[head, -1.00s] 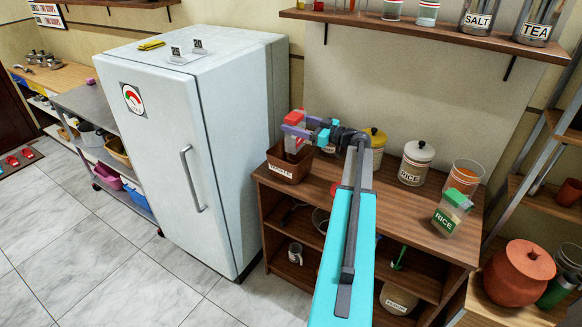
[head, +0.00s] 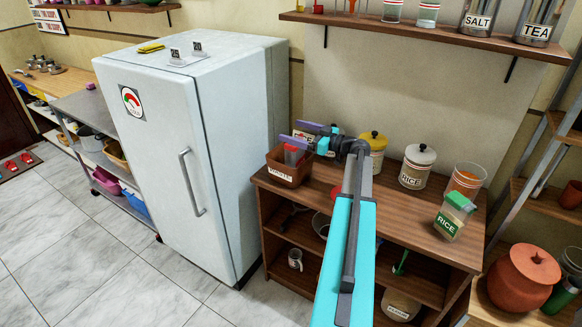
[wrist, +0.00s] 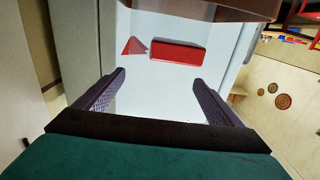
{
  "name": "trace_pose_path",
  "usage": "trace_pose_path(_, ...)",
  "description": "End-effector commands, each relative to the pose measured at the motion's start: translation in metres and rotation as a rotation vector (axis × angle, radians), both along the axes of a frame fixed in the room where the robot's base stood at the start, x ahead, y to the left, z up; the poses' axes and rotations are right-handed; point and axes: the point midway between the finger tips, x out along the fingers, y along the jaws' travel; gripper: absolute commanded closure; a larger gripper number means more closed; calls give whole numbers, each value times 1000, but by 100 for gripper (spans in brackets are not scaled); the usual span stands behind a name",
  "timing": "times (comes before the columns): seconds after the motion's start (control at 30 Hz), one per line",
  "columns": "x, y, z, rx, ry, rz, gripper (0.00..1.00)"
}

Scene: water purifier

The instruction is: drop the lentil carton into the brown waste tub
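The lentil carton (head: 292,155) has a red top and sits in the brown waste tub (head: 284,174), its top showing near the rim. The tub stands at the left end of the wooden shelf unit. The walls hide the lower carton. My gripper (head: 297,132) is just above the tub, apart from the carton. In the wrist view, my gripper (wrist: 159,76) has its two dark fingers spread with nothing between them. The red carton top (wrist: 177,50) shows beyond the fingertips, and a brown piece, apparently the tub rim (wrist: 225,9), crosses the top edge.
A white fridge (head: 225,150) stands close left of the tub. A wall shelf (head: 430,30) hangs above.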

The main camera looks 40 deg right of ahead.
Motion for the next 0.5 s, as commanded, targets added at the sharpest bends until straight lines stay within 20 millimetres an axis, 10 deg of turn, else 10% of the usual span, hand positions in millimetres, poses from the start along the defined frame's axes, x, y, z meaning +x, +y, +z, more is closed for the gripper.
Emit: trace_pose_path(0.5,-22,-6,-1,0,0,-1,12)
